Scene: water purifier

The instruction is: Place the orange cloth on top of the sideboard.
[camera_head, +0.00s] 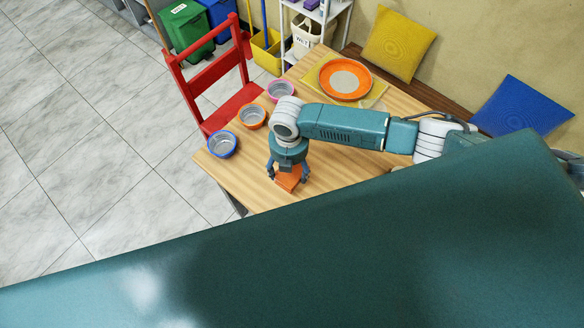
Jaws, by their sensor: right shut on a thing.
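The orange cloth (288,182) shows as a small flat, folded-looking patch at the near part of the wooden table. My right gripper (288,177) points down and is shut on the cloth, its fingers on either side. I cannot tell whether the cloth still touches the tabletop. No sideboard can be made out in this view. My left gripper is not in view.
On the wooden table (245,185) stand a blue-rimmed bowl (222,144), an orange-rimmed bowl (252,116), a pink-rimmed bowl (280,91) and an orange plate (345,79). A red chair (216,70) is at its left side. Tiled floor lies clear at left.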

